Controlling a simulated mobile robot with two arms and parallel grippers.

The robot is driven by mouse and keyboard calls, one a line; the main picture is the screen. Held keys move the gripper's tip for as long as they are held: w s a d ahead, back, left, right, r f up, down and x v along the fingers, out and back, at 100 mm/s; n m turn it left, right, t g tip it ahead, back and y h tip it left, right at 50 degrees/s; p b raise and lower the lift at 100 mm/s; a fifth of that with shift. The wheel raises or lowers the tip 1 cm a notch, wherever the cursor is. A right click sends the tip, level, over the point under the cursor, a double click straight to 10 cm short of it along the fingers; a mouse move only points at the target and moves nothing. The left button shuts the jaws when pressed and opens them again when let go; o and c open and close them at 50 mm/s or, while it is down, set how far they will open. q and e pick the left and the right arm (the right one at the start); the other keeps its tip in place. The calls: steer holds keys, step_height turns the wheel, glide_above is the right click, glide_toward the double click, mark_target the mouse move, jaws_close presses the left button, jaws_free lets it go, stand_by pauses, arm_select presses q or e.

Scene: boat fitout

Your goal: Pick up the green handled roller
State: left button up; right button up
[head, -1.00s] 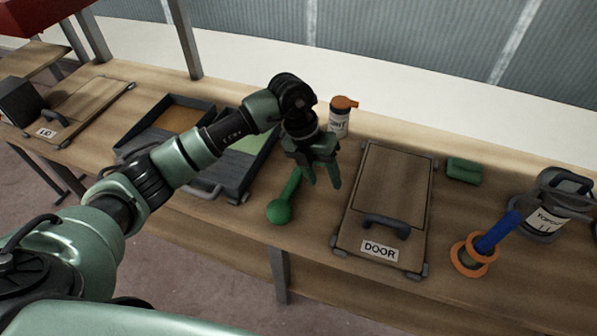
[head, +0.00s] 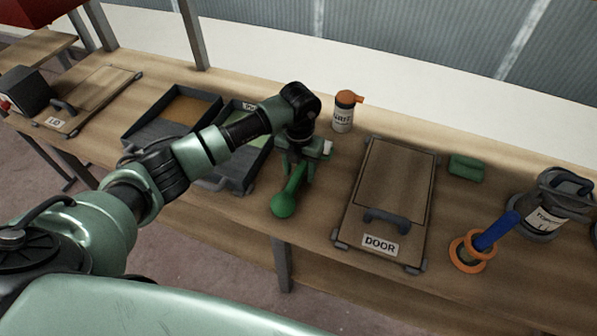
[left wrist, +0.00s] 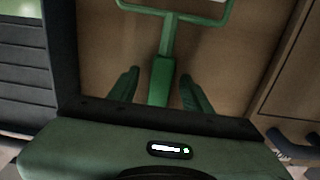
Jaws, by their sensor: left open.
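The green handled roller lies on the wooden bench, its round green handle end (head: 283,205) toward the front edge. My left gripper (head: 298,176) is over the handle's upper part and hides some of the roller in the head view. A small white piece shows just right of the gripper. My right gripper is in neither view.
A dark two-part tray (head: 233,181) stands close left of the gripper. The board marked DOOR (head: 391,190) lies to the right, and a bottle with an orange cap (head: 343,115) stands behind. A blue and orange tool (head: 494,232) lies further right.

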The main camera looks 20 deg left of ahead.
mark_target(299, 169)
arm_select(q)
jaws_close()
step_height(299, 169, up, 20)
steer(key=b, duration=0.2)
steer(key=shift+b, duration=0.4)
